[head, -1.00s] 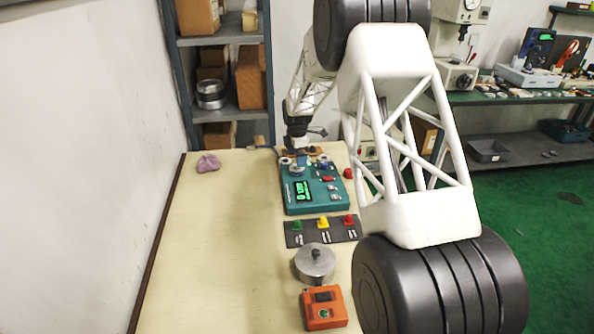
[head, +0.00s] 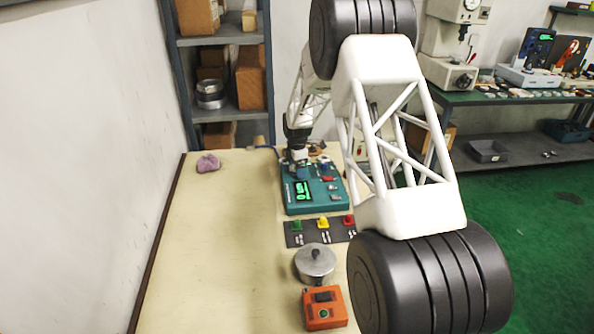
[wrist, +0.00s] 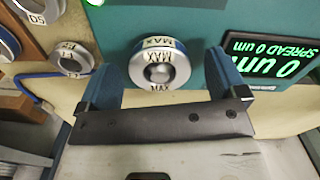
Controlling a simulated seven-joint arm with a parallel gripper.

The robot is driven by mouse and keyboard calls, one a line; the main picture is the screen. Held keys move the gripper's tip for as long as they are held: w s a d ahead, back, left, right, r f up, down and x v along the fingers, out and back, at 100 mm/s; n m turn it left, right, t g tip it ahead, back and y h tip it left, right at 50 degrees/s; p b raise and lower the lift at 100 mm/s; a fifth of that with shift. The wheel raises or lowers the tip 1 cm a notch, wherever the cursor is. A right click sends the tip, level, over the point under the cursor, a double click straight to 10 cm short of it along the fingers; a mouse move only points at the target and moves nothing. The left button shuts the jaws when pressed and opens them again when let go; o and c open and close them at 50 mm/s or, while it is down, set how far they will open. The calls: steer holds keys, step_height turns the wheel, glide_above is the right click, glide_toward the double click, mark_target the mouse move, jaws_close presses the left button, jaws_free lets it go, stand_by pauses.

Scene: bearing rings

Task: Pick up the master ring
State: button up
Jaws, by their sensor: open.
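A silver ring (wrist: 158,63) with a blue outer band, its labels reading like "MAX" or "MAS", sits around a round post on the teal gauge (wrist: 125,20). I take it for the master ring. My gripper (wrist: 158,72) is open, with one blue finger on each side of the ring in the wrist view. I cannot tell whether the fingers reach down to its height. In the head view my gripper (head: 299,168) is over the back left of the teal gauge (head: 325,197) and hides the ring there.
More labelled rings (wrist: 70,58) lie at the left in the wrist view. The gauge's green display (wrist: 270,60) is close to the right finger. A lidded metal pot (head: 315,262), an orange box (head: 324,309) and a coloured-tab strip (head: 310,232) stand in front. The table's left side is mostly clear.

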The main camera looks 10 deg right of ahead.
stand_by(0.4)
steer(key=c, duration=1.3)
steer(key=shift+o, duration=0.2)
steer(key=shift+r, duration=0.1)
steer(key=shift+r, duration=0.6)
step_height(320, 180, up, 2)
steer(key=shift+r, duration=0.1)
steer(key=s, duration=0.5)
steer(key=s+r, duration=0.1)
steer(key=s, duration=1)
steer(key=shift+d+r, duration=0.2)
steer(key=shift+d, duration=0.15)
steer(key=shift+w, duration=0.1)
